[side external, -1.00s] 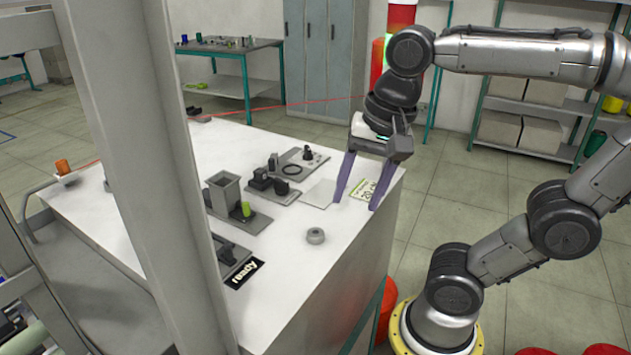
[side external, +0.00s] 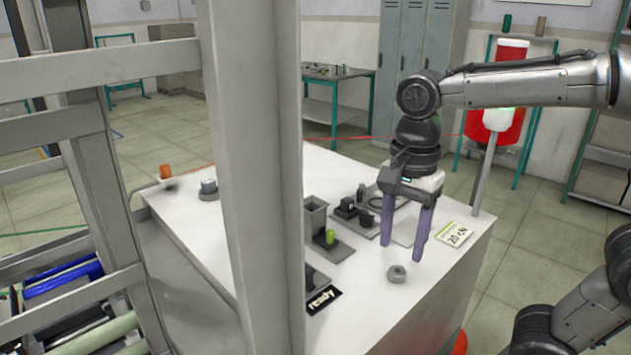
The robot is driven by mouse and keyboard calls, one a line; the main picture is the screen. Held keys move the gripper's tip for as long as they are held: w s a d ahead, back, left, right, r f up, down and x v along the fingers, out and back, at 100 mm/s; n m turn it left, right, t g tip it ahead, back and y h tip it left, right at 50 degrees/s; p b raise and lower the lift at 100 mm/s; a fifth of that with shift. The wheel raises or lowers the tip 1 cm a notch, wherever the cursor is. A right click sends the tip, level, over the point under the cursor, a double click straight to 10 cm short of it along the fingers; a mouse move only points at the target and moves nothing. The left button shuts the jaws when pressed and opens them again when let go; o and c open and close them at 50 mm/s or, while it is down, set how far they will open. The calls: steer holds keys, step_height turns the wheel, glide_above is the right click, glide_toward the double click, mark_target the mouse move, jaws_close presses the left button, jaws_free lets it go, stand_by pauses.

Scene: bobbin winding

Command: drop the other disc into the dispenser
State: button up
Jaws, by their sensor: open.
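A small grey disc (side external: 397,273) with a dark centre lies flat on the white table (side external: 428,290). My gripper (side external: 403,262) points straight down with its two purple fingers apart. Its fingertips are just above or around the disc; I cannot tell how far they reach down beside it. Nothing is held between the fingers. A tall grey square-topped box (side external: 315,220), which looks like the dispenser, stands left of my gripper on a dark base plate. Its inside cannot be seen. The side pillar hides part of the table.
A green cylinder (side external: 330,237) stands beside the box. Dark fixtures (side external: 347,206) stand behind it. A "20 cN" card (side external: 456,234) lies at right, a "ready" sign (side external: 322,299) in front. A grey round part (side external: 209,189) and orange spool (side external: 166,171) are far left.

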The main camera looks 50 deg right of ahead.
mark_target(397, 270)
steer(key=shift+f, duration=2.15)
steer(key=shift+r, duration=0.1)
steer(key=c, duration=0.8)
steer(key=shift+r, duration=2.2)
steer(key=shift+c, duration=0.2)
steer(key=shift+r, duration=0.3)
steer(key=shift+s+r, duration=0.1)
steer(key=shift+r, duration=0.15)
steer(key=w+r, duration=0.7)
steer(key=w, duration=1.1)
steer(key=shift+w+a+f, duration=0.1)
steer(key=shift+a+f, duration=0.1)
steer(key=shift+f, duration=0.9)
steer(key=shift+w+a+f, duration=0.1)
steer(key=shift+a+f, duration=0.05)
steer(key=shift+f, duration=0.95)
